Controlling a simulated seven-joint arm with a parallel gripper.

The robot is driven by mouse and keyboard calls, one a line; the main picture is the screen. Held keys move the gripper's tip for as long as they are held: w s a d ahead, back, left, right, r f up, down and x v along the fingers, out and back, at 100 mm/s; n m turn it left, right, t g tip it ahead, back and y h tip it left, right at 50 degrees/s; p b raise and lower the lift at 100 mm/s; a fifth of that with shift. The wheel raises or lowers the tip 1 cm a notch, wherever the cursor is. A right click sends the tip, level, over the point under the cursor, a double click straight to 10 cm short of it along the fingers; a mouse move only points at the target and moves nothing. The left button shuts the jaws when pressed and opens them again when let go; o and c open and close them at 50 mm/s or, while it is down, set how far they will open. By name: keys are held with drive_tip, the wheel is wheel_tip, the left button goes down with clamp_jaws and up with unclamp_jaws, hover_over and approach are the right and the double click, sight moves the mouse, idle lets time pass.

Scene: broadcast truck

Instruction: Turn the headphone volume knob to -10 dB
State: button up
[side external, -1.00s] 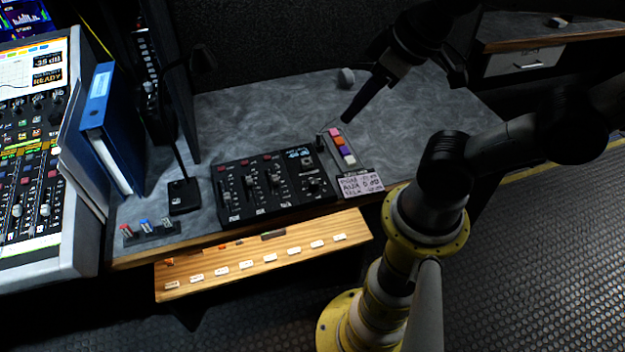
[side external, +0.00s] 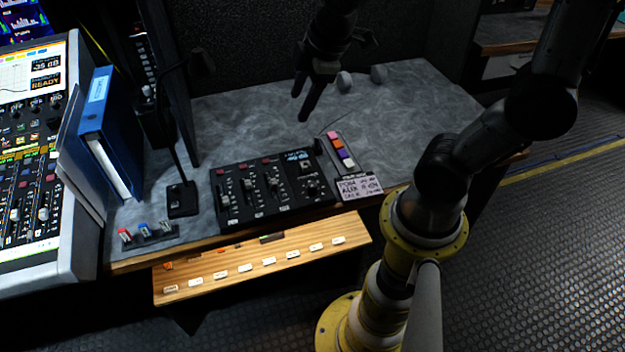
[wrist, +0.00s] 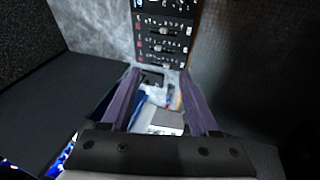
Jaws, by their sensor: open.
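The black control panel (side external: 232,205) lies on the grey desk with several sliders. A round dark knob (side external: 313,187) sits at its right end, below a small lit display (side external: 297,156) whose digits I cannot read. The knob's pointer setting is too small to tell. My gripper (side external: 306,100) is open and empty above the desk, behind the panel and apart from it, fingers pointing down. In the wrist view, the panel (wrist: 165,47) shows beyond my open fingers (wrist: 160,74), partly cut off by the top edge. I cannot make out the knob there.
A gooseneck microphone (side external: 182,198) stands left of the panel, near a blue binder (side external: 96,110). A coloured strip (side external: 341,150) and a handwritten card (side external: 359,186) lie to the right. A wooden ledge (side external: 215,284) runs along the front. The desk behind the panel is mostly clear.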

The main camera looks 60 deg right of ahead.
drive_tip(key=w+d+f+n+g, duration=0.1)
drive_tip(key=w+d+f+g, duration=0.15)
drive_tip(key=f, duration=0.55)
drive_tip(key=g, duration=0.2)
approach(313, 184)
drive_tip(key=shift+m, duration=0.4)
wheel_tip(313, 184, down, 9)
drive_tip(key=shift+s+d+r, duration=0.1)
drive_tip(key=shift+d+r, duration=0.05)
drive_tip(key=shift+r, duration=0.05)
drive_tip(key=shift+c, duration=0.2)
clamp_jaws()
